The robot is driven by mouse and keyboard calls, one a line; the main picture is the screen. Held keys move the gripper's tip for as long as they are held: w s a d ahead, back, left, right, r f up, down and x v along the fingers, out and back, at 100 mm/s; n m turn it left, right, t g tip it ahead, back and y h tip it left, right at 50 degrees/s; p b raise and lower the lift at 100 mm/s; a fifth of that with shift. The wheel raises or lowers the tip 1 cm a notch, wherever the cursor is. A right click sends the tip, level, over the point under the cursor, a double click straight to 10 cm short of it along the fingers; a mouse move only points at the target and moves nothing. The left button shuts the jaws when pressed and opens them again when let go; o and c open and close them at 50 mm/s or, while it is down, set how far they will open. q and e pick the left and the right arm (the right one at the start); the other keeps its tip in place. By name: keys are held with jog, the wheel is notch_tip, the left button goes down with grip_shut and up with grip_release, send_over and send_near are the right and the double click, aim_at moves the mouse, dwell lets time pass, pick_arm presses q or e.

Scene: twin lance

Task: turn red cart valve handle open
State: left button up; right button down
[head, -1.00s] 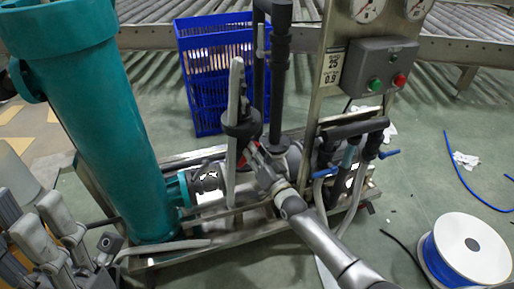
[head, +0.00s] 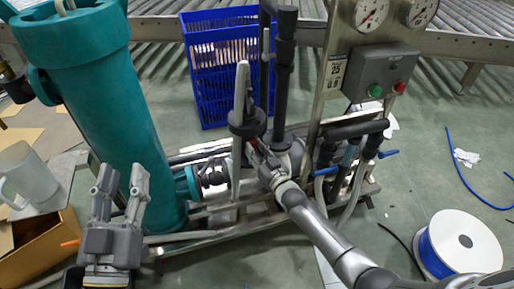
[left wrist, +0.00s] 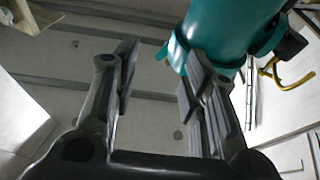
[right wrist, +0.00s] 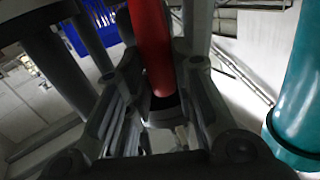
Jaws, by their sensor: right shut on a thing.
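The red valve handle (right wrist: 150,45) shows in the right wrist view as a thick red bar running down between the fingers. My right gripper (right wrist: 158,95) is shut on it; the fingers hide part of the bar. In the head view my right gripper (head: 258,158) is at the valve in the middle of the cart, beside a grey upright post (head: 239,125), and hides most of the handle. My left gripper (head: 122,182) is open and empty in front of the teal cylinder (head: 125,130), away from the valve. The left wrist view shows its fingers apart with nothing between them.
A gauge panel with a green and red button box (head: 382,72) stands right of the valve. A blue crate (head: 215,90) and roller conveyor are behind. A white and blue spool (head: 458,250) lies at right front. A white mug (head: 25,175) and cardboard box are at left.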

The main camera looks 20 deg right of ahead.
pick_arm(q)
jog(key=shift+w+a+f+g+y+p, duration=0.1)
jog(key=shift+w+f+g+y+p, duration=0.1)
jog(key=shift+f+g, duration=0.55)
jog(key=shift+w+a+f+g+y+p, duration=0.15)
jog(key=shift+f+g, duration=0.2)
jog(key=shift+f, duration=0.65)
pick_arm(e)
jog(key=shift+a+f+n, duration=0.1)
jog(key=shift+a+n, duration=0.05)
jog(key=shift+n, duration=0.35)
pick_arm(q)
jog(key=shift+d, duration=0.1)
pick_arm(e)
jog(key=c, duration=1.2)
grip_release()
jog(key=shift+c, duration=0.2)
jog(key=v, duration=1.2)
jog(key=shift+r, duration=0.25)
